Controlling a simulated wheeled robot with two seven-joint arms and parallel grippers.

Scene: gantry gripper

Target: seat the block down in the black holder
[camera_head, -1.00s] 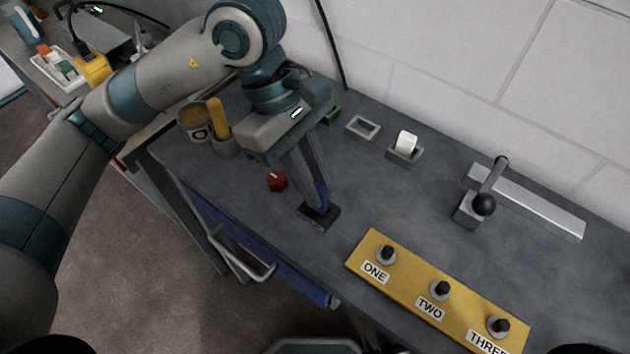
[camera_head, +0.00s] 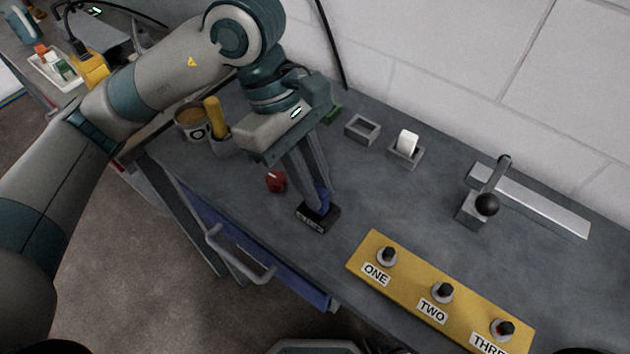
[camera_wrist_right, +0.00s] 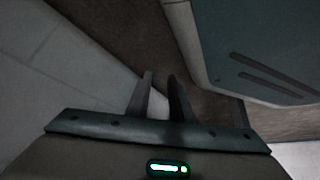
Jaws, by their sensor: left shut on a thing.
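The blue block (camera_head: 323,199) is between the fingers of my left gripper (camera_head: 316,196), which is shut on it. The block stands at the black holder (camera_head: 316,219) near the front edge of the bench, with its lower end at the holder's top. The fingers hide part of the block, and I cannot tell how deep it sits. The holder's front face shows a pale label. My right gripper (camera_wrist_right: 160,88) shows only in the right wrist view, with its two fingers apart and nothing between them, away from the block and holder.
A red knob (camera_head: 276,181) is just left of the holder. A yellow panel (camera_head: 440,292) with labelled knobs lies to the right. A lever (camera_head: 478,206), a white switch (camera_head: 406,146) and a grey square frame (camera_head: 362,129) stand farther back. A can (camera_head: 191,123) is at the left.

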